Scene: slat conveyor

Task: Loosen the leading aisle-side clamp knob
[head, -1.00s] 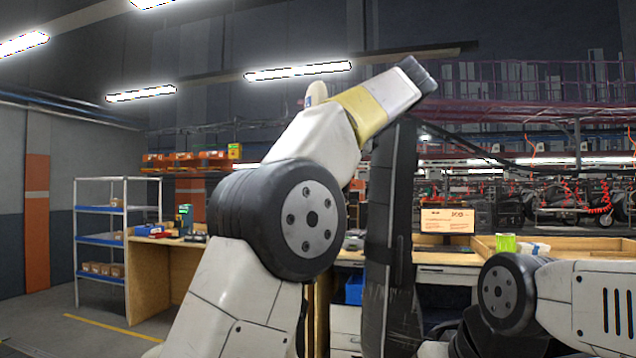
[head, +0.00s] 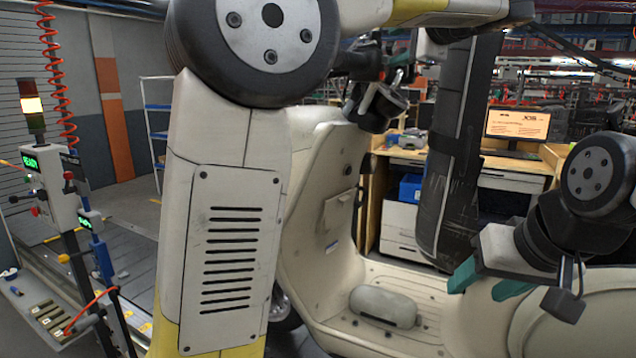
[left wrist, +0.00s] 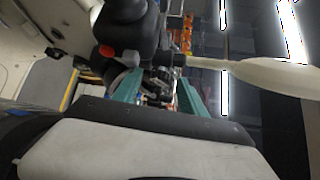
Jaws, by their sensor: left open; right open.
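I cannot identify a clamp knob with certainty in either view. A cream scooter (head: 320,225) stands in front of me, with its footboard facing me. My left arm crosses the head view and covers part of the scooter's front. My left gripper (left wrist: 158,92) shows in the left wrist view with two teal fingers apart and nothing clearly between them. A black part with a red button (left wrist: 106,50) is close beside its fingers. My right gripper (head: 487,283) is open and empty above the scooter's footboard, near the seat side, with teal fingers apart.
A control post (head: 50,195) with a lit signal tower (head: 33,108) and a coiled red hose stands at the left. A workbench with a monitor (head: 516,124) is behind the scooter. A grey rounded block (head: 384,305) lies on the footboard.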

